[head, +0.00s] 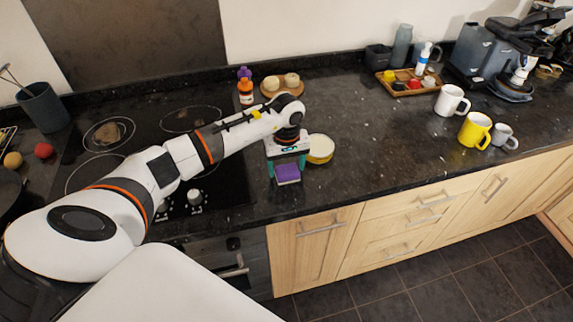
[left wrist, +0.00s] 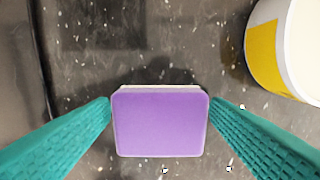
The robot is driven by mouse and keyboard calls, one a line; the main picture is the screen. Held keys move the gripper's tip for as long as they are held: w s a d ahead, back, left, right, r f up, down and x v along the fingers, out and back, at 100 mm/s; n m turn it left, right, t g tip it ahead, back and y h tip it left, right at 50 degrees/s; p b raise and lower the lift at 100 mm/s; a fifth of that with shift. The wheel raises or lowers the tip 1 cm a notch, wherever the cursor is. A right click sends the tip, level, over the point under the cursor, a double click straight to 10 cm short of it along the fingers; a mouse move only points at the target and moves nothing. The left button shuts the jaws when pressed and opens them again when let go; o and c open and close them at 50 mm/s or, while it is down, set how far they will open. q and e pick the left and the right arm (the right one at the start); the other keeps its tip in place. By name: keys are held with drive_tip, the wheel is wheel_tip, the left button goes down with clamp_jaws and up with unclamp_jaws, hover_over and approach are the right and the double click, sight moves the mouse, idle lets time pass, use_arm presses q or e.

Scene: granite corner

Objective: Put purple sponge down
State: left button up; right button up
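The purple sponge (head: 288,173) has a pale underside and sits between the fingertips of my left gripper (head: 287,168), low over the dark counter near its front edge. In the left wrist view the sponge (left wrist: 160,123) fills the space between the two teal fingers (left wrist: 160,108), which meet its left and right sides. I cannot tell whether its underside touches the counter. My right gripper is not in view.
A yellow and white round tub (head: 320,149) stands just right of the sponge. The black cooktop (head: 115,165) lies left. An orange bottle (head: 246,92) and a round wooden board (head: 270,91) are behind. Mugs (head: 475,130) stand right; the counter (head: 375,140) between is clear.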

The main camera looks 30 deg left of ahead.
sight(287, 168)
use_arm(q)
drive_tip(key=shift+o, duration=0.7)
drive_tip(key=shift+r, duration=0.1)
drive_tip(key=shift+r+p, duration=0.2)
drive_tip(key=shift+p, duration=0.1)
wheel_tip(287, 168, up, 12)
drive_tip(key=b, duration=0.4)
drive_tip(key=shift+f, duration=0.1)
